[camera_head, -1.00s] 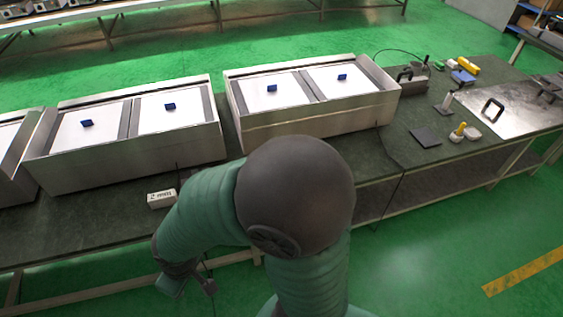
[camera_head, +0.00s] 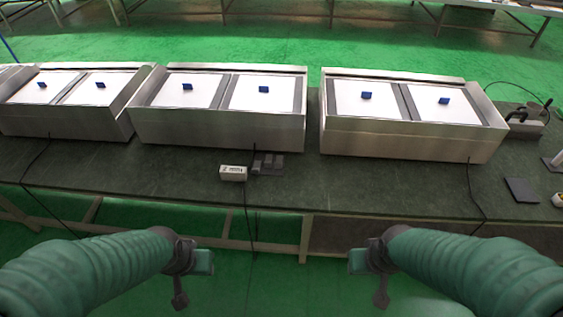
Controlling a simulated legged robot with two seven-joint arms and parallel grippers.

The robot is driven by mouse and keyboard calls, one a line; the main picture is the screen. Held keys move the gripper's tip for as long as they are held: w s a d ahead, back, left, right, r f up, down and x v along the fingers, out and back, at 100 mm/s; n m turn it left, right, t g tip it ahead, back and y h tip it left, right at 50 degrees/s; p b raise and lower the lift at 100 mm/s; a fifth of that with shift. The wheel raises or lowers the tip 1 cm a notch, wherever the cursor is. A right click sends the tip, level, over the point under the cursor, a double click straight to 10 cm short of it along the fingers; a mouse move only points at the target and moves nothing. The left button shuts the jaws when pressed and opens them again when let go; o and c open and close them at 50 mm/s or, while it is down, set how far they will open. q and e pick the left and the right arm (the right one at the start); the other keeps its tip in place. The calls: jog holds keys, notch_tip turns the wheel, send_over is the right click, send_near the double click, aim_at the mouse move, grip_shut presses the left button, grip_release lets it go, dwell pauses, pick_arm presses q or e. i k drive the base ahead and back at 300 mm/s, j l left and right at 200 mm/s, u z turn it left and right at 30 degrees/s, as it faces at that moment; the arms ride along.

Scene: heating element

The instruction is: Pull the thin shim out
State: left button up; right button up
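I cannot pick out a thin shim for certain. Stainless steel boxes stand in a row on the dark bench; the middle box (camera_head: 220,128) and right box (camera_head: 405,138) each have two white panels on top. Small blue tabs stand up from the panels, such as one on the middle box (camera_head: 263,89) and one on the right box (camera_head: 367,95). My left gripper (camera_head: 190,277) and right gripper (camera_head: 371,277) are in front of the bench's near edge, apart from the boxes. Their fingers are too small and dark to show whether they are open.
A small white block (camera_head: 233,173) and dark grey pieces (camera_head: 268,164) lie on the bench (camera_head: 330,195) before the middle box. A dark flat plate (camera_head: 521,190) lies at the right. Black cables hang over the front edge. The bench strip before the right box is mostly clear.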

aim_at(278, 164)
jog(key=i+z, duration=0.2)
jog(key=i, duration=1.3)
